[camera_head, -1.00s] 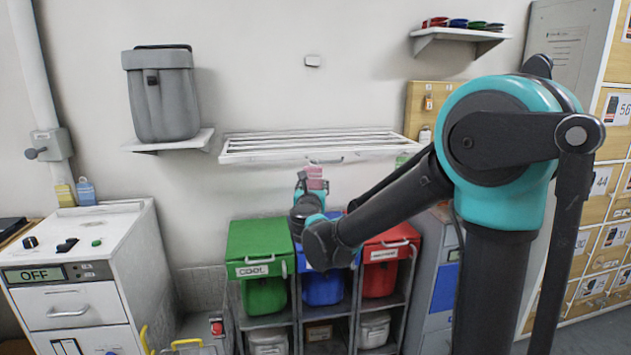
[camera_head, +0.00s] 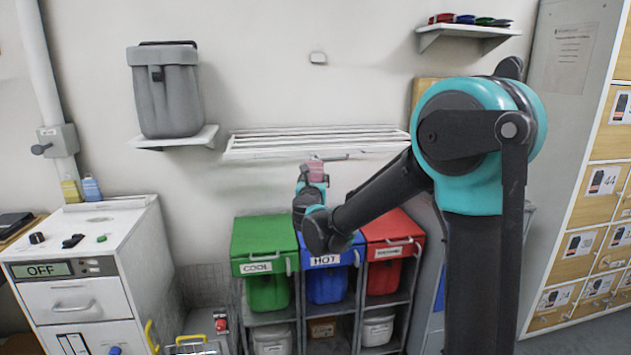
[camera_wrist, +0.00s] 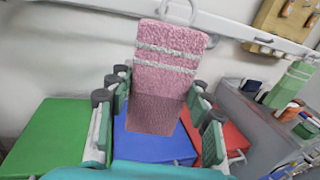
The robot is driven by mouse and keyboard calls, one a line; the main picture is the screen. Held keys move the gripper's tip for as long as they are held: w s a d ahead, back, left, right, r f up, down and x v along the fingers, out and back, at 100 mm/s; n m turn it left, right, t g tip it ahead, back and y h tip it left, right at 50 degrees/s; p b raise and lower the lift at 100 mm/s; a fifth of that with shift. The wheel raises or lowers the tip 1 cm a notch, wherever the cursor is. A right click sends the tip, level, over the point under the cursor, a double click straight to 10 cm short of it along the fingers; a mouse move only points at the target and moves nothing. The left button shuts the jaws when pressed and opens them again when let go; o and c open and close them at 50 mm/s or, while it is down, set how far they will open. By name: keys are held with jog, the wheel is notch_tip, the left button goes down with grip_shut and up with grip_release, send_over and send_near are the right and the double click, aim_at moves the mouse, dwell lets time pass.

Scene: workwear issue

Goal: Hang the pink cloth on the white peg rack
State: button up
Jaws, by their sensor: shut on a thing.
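The pink cloth (camera_wrist: 168,75), with pale stripes, hangs upright between the fingers of my gripper (camera_wrist: 160,92), which is shut on it. A pale loop (camera_wrist: 181,8) shows at the cloth's top in the wrist view; I cannot tell whether it touches the rack. The white peg rack (camera_head: 300,146) is slatted and fixed to the wall. Its front rail (camera_wrist: 235,30) crosses the top of the wrist view behind the cloth. In the head view my gripper (camera_head: 312,183) and the cloth (camera_head: 316,170) are just below the rack's front edge; part of the cloth is hidden.
Green (camera_head: 262,240), blue (camera_head: 325,255) and red (camera_head: 392,240) bins stand below my gripper. A grey bin (camera_head: 165,95) on a shelf is left of the rack. A white cabinet (camera_head: 80,260) stands left, wooden lockers (camera_head: 590,220) right. Wall under the rack is clear.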

jog(key=shift+w+a+f, duration=0.1)
jog(key=shift+w+a, duration=0.1)
jog(key=shift+w, duration=0.45)
jog(key=shift+w+a, duration=0.2)
jog(key=shift+w, duration=0.5)
jog(key=shift+w+a+f, duration=0.1)
jog(key=shift+w+a, duration=0.1)
jog(key=shift+w, duration=0.45)
jog(key=shift+w+a+f, duration=0.15)
jog(key=shift+w+f, duration=0.1)
jog(key=shift+w, duration=0.25)
jog(key=o, duration=1.1)
